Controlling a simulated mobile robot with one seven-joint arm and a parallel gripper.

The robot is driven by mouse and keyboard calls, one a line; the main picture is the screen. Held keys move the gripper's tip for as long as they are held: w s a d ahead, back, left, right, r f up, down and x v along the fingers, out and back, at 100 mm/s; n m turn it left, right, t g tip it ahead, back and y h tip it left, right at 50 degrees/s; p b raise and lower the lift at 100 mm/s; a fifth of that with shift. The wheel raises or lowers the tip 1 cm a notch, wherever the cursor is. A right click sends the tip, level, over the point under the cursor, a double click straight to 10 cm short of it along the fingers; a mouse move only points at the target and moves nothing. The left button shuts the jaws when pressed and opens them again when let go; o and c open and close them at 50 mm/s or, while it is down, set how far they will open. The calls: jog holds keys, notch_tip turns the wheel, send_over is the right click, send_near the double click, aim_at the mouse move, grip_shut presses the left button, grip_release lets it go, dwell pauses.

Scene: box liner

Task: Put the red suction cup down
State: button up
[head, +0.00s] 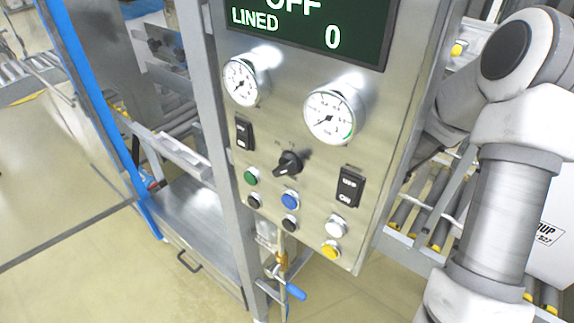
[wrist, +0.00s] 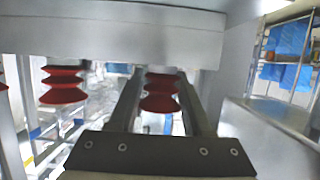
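In the wrist view, a dark red bellows suction cup (wrist: 162,95) sits between the two fingers of my gripper (wrist: 162,80), just under a broad pale grey bar. The fingers reach forward on both sides of it and hide its outer edges. I cannot tell whether they press on it or only stand beside it. A second red suction cup (wrist: 62,86) hangs under the bar to the left. Part of another red cup (wrist: 3,84) shows at the left edge. My gripper and the cups do not show in the head view.
The pale grey bar (wrist: 100,38) spans the space above the fingers. Blue sheets (wrist: 285,40) hang in a frame at right. In the head view, a control panel (head: 300,150) reads OFF and LINED 0.

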jog(key=o, duration=0.4)
jog(key=shift+r, duration=0.1)
jog(key=shift+r+p, duration=0.45)
jog(key=shift+r, duration=0.1)
jog(key=p+v, duration=0.1)
jog(key=v, duration=1.1)
jog(key=shift+f, duration=0.2)
jog(key=shift+s+d, duration=0.1)
